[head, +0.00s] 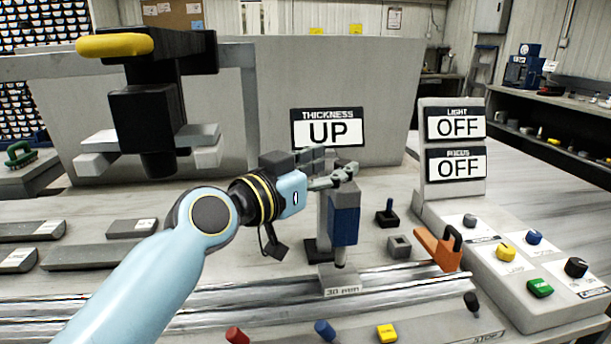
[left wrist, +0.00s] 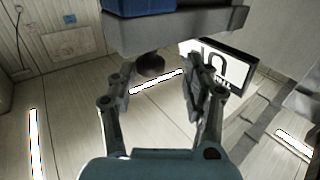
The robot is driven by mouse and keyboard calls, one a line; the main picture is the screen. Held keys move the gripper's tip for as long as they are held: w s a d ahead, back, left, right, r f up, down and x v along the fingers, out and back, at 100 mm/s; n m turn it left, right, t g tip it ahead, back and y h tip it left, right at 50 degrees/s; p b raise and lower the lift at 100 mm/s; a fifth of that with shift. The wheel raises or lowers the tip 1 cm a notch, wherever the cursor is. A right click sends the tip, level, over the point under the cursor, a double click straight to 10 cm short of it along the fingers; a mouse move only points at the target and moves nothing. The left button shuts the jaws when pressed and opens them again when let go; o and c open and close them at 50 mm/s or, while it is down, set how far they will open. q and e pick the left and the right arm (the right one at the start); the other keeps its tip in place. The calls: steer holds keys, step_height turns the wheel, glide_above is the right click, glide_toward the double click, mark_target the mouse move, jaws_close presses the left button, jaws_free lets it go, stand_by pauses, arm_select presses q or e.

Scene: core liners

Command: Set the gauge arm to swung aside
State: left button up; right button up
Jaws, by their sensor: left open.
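The thickness gauge stands mid-bench in the head view, with a blue and grey upright body (head: 343,222) above a small block marked "30 mm" (head: 340,283). A sign behind it reads THICKNESS UP (head: 327,128). My left gripper (head: 344,174) is at the top of the gauge body, its fingers pointing right, open. In the left wrist view the open fingers (left wrist: 155,85) stand on either side of a dark round knob (left wrist: 150,66), under a grey bar (left wrist: 185,28) with blue above. I cannot tell whether the fingers touch it. The gripper partly hides the gauge's upper part. My right gripper is not in view.
Metal rails (head: 215,300) run along the bench in front of the gauge. An orange clamp-like piece (head: 438,248) stands to the right, before a sloped panel with coloured knobs (head: 505,252). Signs there read LIGHT OFF (head: 456,124) and FOCUS OFF (head: 456,165). A camera-like head (head: 148,110) hangs at left.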

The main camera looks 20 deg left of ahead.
arm_select(q)
steer(key=v, duration=1)
steer(key=shift+s, duration=0.3)
steer(key=shift+s+a+f, duration=0.1)
steer(key=shift+a, duration=0.05)
